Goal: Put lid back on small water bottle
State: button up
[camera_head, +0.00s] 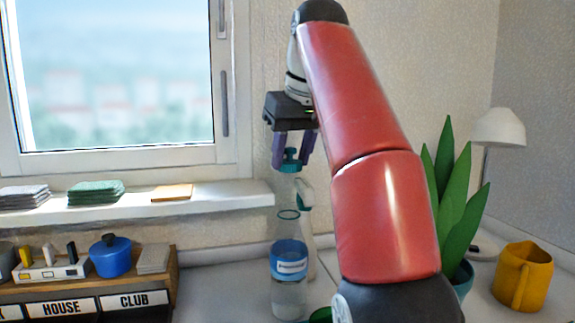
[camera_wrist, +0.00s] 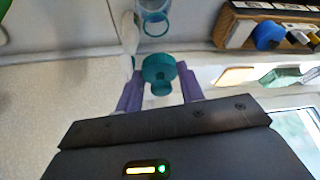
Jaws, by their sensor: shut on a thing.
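My gripper (camera_head: 292,163) points down with its purple fingers shut on a teal lid (camera_head: 291,156). The lid (camera_wrist: 159,69) also shows between the fingertips in the wrist view. The clear water bottle (camera_head: 289,302) with a blue label stands upright on the counter below the gripper. A teal ring (camera_head: 289,214) is around its upper part. In the wrist view the bottle's round teal ring (camera_wrist: 155,27) appears beyond the lid, with a gap between them. The exact height of the lid over the bottle is hard to tell.
A pale spray-type bottle (camera_head: 304,193) stands close behind the water bottle. A wooden shelf (camera_head: 174,268) with a blue pot (camera_head: 111,256) is at left, under the window sill (camera_head: 235,200). A plant (camera_head: 459,205), lamp (camera_head: 498,128) and yellow mug (camera_head: 525,275) are at right.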

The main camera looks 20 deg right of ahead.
jog(key=shift+s+a+f+b, duration=0.1)
jog(key=shift+f+b, duration=0.2)
jog(key=shift+f, duration=1.95)
jog(key=shift+f+b, duration=0.65)
jog(key=shift+f, duration=0.2)
jog(key=shift+p, duration=0.45)
jog(key=shift+f, duration=0.15)
dwell(0.5)
jog(key=o, duration=1.5)
